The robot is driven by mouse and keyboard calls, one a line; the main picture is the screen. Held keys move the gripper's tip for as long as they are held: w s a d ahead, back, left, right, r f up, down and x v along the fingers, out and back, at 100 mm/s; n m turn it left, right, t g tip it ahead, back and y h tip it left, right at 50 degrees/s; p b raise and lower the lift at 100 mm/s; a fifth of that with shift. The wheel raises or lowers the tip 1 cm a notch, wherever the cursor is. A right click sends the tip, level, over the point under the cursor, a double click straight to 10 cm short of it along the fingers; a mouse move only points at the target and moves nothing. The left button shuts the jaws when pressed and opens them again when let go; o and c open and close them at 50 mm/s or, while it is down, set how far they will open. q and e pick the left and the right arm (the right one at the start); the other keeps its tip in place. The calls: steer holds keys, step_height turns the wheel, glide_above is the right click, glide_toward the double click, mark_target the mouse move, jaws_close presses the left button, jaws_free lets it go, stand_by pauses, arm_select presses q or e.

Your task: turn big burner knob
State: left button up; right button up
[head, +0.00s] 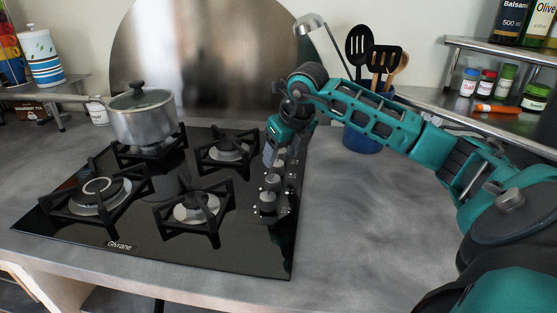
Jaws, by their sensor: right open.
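A further knob (279,166) is partly behind my gripper. Which knob belongs to the big burner cannot be told. The large ringed burner (100,188) is at the front left of the hob. My right gripper (270,157) points down over the far part of the knob column and is open. Whether it touches a knob cannot be told. My left gripper is not in view.
A lidded steel pot (143,118) stands on the back left burner. A blue utensil holder (362,140) stands behind my right arm. A shelf with small jars (487,83) is at the back right. The grey counter (345,220) right of the hob is clear.

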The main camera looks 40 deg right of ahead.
mark_target(277, 163)
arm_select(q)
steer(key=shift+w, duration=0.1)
arm_select(e)
steer(key=shift+x, duration=1.5)
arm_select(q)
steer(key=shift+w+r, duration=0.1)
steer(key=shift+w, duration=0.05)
